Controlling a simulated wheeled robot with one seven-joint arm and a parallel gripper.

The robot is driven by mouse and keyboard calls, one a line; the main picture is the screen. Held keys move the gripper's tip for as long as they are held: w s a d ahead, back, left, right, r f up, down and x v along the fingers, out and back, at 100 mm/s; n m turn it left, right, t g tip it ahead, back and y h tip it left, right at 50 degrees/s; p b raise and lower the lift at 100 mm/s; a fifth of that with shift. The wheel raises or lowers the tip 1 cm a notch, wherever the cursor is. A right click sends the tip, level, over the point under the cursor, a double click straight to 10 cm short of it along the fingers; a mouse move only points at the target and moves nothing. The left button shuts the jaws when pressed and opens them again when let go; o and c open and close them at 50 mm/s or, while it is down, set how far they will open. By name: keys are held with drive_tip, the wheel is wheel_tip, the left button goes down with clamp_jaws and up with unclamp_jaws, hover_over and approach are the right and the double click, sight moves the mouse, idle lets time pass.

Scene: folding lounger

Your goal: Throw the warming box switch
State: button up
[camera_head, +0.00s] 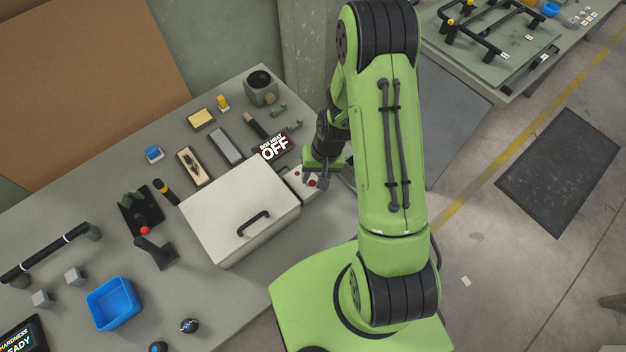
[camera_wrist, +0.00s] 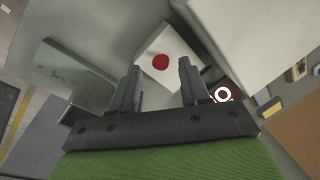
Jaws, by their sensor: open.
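The warming box (camera_head: 235,215) is a cream box with a closed lid and a black handle. A sign (camera_head: 275,147) behind it reads "BOX HEAT OFF"; part of it shows in the wrist view (camera_wrist: 224,95). To the box's right is a small white switch box (camera_head: 293,184) with red marks, partly hidden by my gripper. In the wrist view the switch box (camera_wrist: 182,47) has a round red spot (camera_wrist: 160,62). My gripper (camera_head: 318,182) is open and empty above the switch box. In the wrist view its fingers (camera_wrist: 159,66) stand either side of the red spot; contact cannot be told.
A blue tray (camera_head: 112,303), a black stand with a red ball (camera_head: 153,247) and several small blocks and tools lie left of and behind the box. A grey pot (camera_head: 261,87) stands at the back. A second table (camera_head: 500,55) is at the upper right.

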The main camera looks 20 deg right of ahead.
sight(313, 181)
drive_tip(key=f, duration=0.2)
drive_tip(key=a+f, duration=0.1)
drive_tip(key=f, duration=0.1)
drive_tip(key=shift+w, duration=0.1)
drive_tip(key=shift+r, duration=0.1)
clamp_jaws()
